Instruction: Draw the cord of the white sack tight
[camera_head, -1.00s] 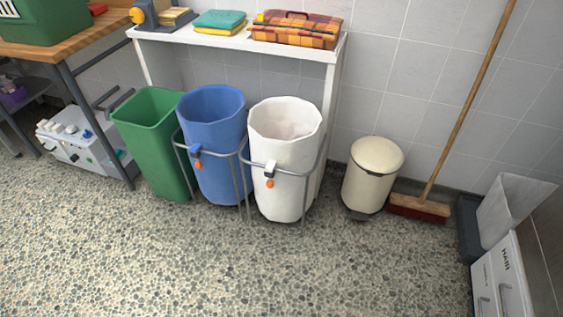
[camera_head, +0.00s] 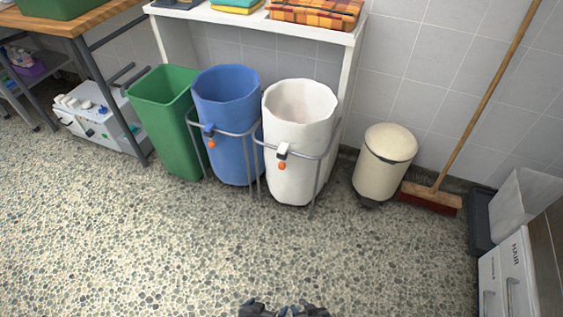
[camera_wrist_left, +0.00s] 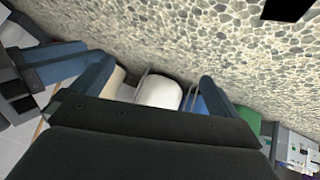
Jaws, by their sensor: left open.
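The white sack (camera_head: 296,133) stands upright in a grey tube frame, its mouth wide open. At its front are a white and dark clip (camera_head: 283,151) and a small orange bead (camera_head: 281,166) hanging below it. I cannot make out the cord itself. The white sack also shows in the left wrist view (camera_wrist_left: 159,92), beyond the fingers. My left gripper (camera_head: 261,311) is at the bottom edge of the head view, well short of the sack; its fingers (camera_wrist_left: 140,85) are apart and empty.
A blue sack (camera_head: 227,125) and a green bin (camera_head: 165,120) stand left of the white sack. A cream pedal bin (camera_head: 383,162) and a broom (camera_head: 432,198) are to the right. A white shelf (camera_head: 270,22) with folded towels stands behind. The floor in front is clear.

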